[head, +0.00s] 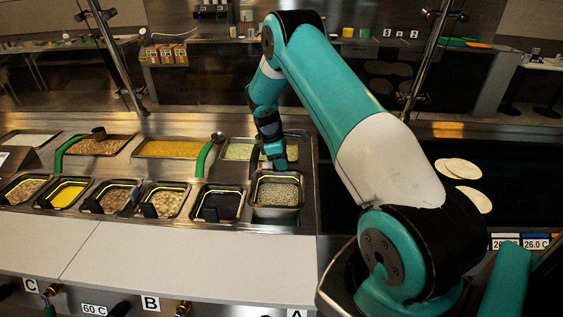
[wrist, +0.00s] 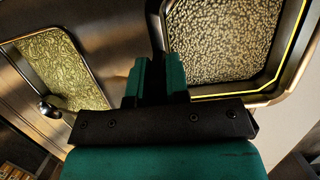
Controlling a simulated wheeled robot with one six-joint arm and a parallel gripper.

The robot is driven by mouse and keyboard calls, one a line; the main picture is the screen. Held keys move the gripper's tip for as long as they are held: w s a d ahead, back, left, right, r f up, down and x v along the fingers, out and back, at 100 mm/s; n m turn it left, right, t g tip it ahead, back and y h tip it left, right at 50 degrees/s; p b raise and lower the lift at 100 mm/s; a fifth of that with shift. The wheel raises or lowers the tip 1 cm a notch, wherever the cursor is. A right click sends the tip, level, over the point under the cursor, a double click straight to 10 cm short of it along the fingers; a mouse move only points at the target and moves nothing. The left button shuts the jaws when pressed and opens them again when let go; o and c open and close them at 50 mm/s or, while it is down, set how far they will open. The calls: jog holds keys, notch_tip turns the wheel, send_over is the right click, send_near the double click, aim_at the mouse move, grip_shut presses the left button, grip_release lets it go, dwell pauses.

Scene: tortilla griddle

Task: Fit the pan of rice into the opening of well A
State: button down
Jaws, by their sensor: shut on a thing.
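The pan of rice (head: 277,193) is a metal pan filled with pale speckled grains, at the right end of the front row in the head view. Its front wall shows above the counter, so it sits higher than its neighbours. The opening of well A is mostly hidden beneath it, and I cannot tell whether the pan's base is inside. My gripper (head: 279,165) is shut on the pan's back rim. In the wrist view, the gripper's fingers (wrist: 155,75) meet the near edge of the pan (wrist: 222,40).
A dark-filled pan (head: 218,203) sits close on the left, with several more front pans beyond. Behind are larger pans, one with yellow food (head: 178,149), and a green-handled utensil (head: 203,158). A pale front ledge (head: 200,262) is clear. Tortillas (head: 462,168) lie on the griddle at right.

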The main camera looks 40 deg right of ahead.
aim_at(282, 180)
jog(key=shift+f+b, duration=2.5)
jog(key=shift+f, duration=1.3)
jog(key=c, duration=1)
grip_release()
jog(key=shift+c, duration=0.2)
jog(key=b+v, duration=0.3)
jog(key=v, duration=1.4)
jog(key=shift+r, duration=0.25)
jog(key=shift+a, duration=0.15)
